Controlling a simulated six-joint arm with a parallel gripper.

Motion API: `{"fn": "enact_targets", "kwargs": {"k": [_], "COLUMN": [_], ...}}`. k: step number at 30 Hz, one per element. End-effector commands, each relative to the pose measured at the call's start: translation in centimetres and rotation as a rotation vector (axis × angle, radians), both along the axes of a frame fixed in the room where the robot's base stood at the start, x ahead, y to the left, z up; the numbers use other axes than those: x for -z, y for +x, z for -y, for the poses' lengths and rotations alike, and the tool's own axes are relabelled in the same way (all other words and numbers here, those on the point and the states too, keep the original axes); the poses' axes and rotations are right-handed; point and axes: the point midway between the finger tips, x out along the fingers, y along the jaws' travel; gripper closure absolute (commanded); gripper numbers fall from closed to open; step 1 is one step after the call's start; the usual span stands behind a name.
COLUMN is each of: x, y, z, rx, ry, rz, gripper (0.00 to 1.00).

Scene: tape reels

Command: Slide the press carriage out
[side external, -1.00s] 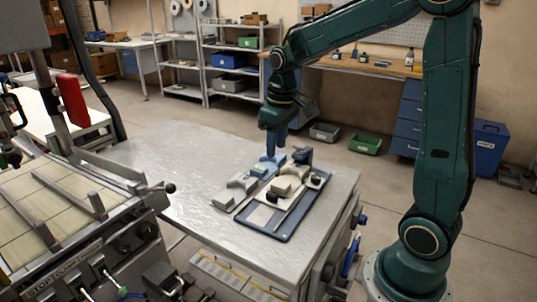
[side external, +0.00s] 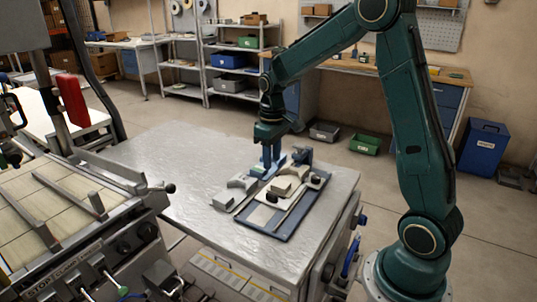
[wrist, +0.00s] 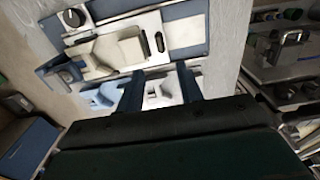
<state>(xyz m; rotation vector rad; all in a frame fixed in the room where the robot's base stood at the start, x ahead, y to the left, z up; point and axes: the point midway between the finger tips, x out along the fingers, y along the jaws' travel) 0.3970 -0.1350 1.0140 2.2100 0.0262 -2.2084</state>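The press fixture sits on the metal table. It has a dark blue base plate (side external: 262,222) and a cream stepped block (side external: 283,187), which looks like the carriage. In the wrist view the cream block (wrist: 122,50) has a dark slot, and a black knob (wrist: 72,17) is at its left. A second, grey-and-light-blue fixture (side external: 228,198) lies alongside. My gripper (side external: 270,170) points down over that second fixture, beside the cream block. In the wrist view my gripper (wrist: 162,92) has its blue fingers apart. A pale part (wrist: 160,90) shows between them; contact is unclear.
A dark blue upright part (side external: 303,155) stands close behind the cream block. The metal table (side external: 180,160) is bare to the left. A machine with slatted panels (side external: 60,205) stands at the left edge. Shelves and bins are far back.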

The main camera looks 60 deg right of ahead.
Motion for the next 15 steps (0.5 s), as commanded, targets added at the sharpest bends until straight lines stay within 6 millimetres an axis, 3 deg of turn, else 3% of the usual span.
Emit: {"fn": "enact_targets", "kwargs": {"k": [15], "x": [7.5], "y": [-0.1], "z": [-0.1], "rx": [0.000], "ry": [0.002], "rz": [-0.005], "gripper": [0.64]}}
